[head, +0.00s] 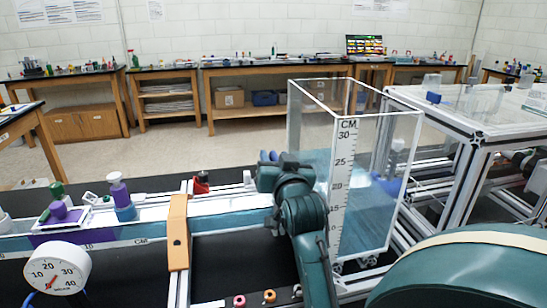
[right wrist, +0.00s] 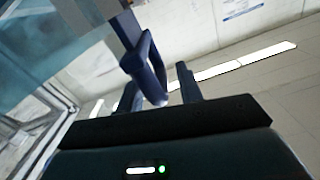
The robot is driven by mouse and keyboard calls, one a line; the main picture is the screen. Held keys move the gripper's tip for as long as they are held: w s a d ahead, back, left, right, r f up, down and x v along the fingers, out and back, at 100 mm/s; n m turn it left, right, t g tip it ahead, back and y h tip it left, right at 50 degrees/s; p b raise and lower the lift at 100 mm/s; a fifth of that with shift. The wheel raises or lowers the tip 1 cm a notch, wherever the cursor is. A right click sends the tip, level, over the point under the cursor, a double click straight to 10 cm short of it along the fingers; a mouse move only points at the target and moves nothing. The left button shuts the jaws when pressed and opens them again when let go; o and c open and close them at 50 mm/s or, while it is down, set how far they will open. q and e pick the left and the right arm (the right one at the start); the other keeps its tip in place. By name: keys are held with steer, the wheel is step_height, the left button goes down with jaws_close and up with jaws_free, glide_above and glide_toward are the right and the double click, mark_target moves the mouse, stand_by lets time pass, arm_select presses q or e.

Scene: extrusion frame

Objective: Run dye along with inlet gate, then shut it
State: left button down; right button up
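The water channel (head: 225,222) runs from the left to the clear tank (head: 365,190) with a CM scale and blue water. My right gripper (head: 270,157) is at the channel's tank end, beside the tank wall. In the right wrist view a dark blue loop handle (right wrist: 150,65), likely the inlet gate's, hangs between the gripper's two fingers (right wrist: 158,92). The fingers stand apart, with a visible gap to the handle on the right. The gate itself is largely hidden. Purple dye (head: 62,238) shows in the channel's left part. My left gripper is not in view.
A tan clamp block (head: 178,232) spans the channel. A metal frame (head: 470,150) stands right of the tank.

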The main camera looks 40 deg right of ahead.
steer(key=shift+s, duration=0.1)
steer(key=shift+c, duration=0.4)
jaws_close()
